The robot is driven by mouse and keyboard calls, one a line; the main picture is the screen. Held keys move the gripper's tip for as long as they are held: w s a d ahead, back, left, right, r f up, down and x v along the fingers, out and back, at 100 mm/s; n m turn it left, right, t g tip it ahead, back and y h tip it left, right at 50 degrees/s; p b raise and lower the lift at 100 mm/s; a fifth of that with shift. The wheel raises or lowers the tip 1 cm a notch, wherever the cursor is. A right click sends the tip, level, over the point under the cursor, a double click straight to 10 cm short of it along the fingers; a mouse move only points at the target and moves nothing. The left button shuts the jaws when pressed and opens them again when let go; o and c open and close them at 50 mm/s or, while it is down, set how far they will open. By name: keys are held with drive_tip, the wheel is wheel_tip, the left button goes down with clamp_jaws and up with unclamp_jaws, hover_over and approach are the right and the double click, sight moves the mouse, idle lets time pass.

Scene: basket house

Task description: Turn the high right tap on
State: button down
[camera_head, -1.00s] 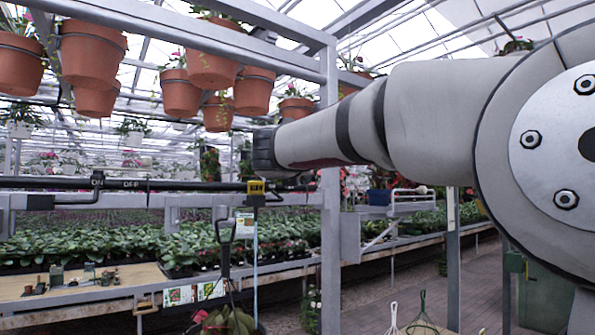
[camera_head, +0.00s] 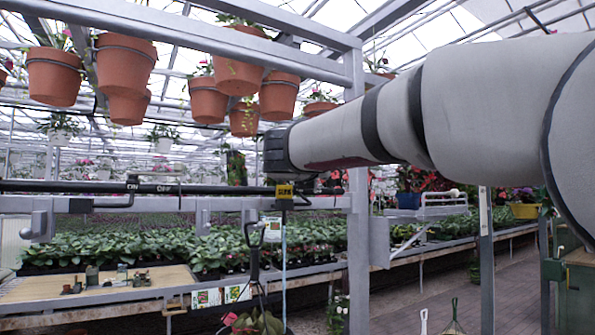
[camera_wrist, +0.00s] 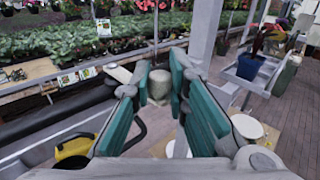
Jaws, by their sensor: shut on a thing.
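A dark horizontal pipe (camera_head: 60,187) with ON and OFF labels (camera_head: 148,187) crosses the left half of the head view. A black lever (camera_head: 113,203) hangs below the labels. A yellow fitting (camera_head: 284,191) sits at the pipe's right end. It also shows at lower left in the wrist view (camera_wrist: 72,152). My gripper (camera_wrist: 160,80) has teal finger pads and is shut on a grey rounded piece (camera_wrist: 159,88) between its fingertips. I cannot tell if this piece is the tap's handle. In the head view my arm hides the fingers, just above the yellow fitting.
A grey metal post (camera_head: 357,230) stands right of the yellow fitting. Terracotta pots (camera_head: 125,65) hang overhead. A plant bench (camera_head: 120,290) lies behind the pipe. A blue pot (camera_wrist: 250,68) shows at right in the wrist view. Open paved floor (camera_head: 430,295) lies at right.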

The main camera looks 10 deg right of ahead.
drive_tip(key=shift+a+r, duration=0.1)
drive_tip(key=shift+a, duration=0.2)
drive_tip(key=c, duration=1.5)
unclamp_jaws()
drive_tip(key=shift+w, duration=0.1)
drive_tip(key=shift+c, duration=0.2)
drive_tip(key=shift+d, duration=0.1)
drive_tip(key=v, duration=1.2)
